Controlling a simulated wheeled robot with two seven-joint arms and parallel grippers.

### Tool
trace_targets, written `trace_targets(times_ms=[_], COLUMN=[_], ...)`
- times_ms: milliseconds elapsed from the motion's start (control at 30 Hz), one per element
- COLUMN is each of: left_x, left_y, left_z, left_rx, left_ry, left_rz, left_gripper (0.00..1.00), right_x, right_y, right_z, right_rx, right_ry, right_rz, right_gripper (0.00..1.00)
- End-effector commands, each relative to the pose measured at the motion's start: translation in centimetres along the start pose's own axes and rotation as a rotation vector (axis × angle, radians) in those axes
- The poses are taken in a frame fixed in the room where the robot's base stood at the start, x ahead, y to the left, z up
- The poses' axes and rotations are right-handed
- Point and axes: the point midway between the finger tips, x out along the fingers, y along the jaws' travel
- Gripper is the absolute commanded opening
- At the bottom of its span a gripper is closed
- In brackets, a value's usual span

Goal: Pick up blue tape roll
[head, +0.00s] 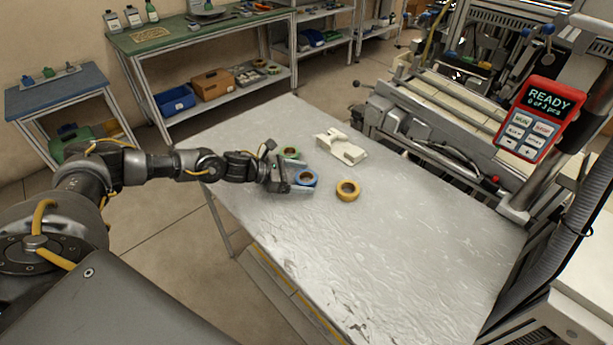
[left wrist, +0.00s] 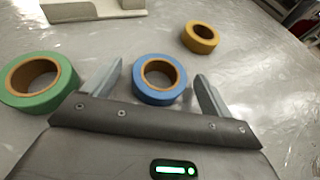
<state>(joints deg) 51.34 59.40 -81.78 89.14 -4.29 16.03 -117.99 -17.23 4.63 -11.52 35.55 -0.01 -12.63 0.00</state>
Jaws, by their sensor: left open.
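The blue tape roll (head: 306,178) lies flat on the metal table, with a brown core. In the left wrist view the blue roll (left wrist: 160,79) sits between the two fingers of my left gripper (left wrist: 158,88). My left gripper (head: 297,182) is open around the roll in the head view, its fingers one on each side. I cannot tell whether either finger touches it. A green tape roll (head: 289,153) lies just behind the blue one; it also shows at the left in the left wrist view (left wrist: 38,82). My right gripper is not in view.
A yellow tape roll (head: 348,190) lies to the right of the blue one. A cream-coloured holder (head: 342,148) stands behind the rolls. The front and right of the table (head: 400,260) are clear. A machine with a red control panel (head: 538,117) stands at the right.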

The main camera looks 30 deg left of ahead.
Motion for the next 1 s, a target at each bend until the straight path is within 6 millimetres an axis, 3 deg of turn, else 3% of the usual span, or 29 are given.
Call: trace_targets(times_ms=[267, 633, 1000], left_x=[0.28, 0.25, 0.03], left_y=[0.04, 0.05, 0.06], left_z=[-0.06, -0.02, 0.52], left_rx=[0.000, 0.001, 0.002], left_ry=[0.000, 0.000, -0.001], left_rz=[0.001, 0.001, 0.000], left_gripper=[0.83, 0.36, 0.36], right_x=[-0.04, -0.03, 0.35], right_y=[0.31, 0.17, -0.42], right_z=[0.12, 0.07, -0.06], right_rx=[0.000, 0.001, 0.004], right_ry=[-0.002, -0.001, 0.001], right_rz=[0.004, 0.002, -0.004], right_gripper=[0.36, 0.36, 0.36])
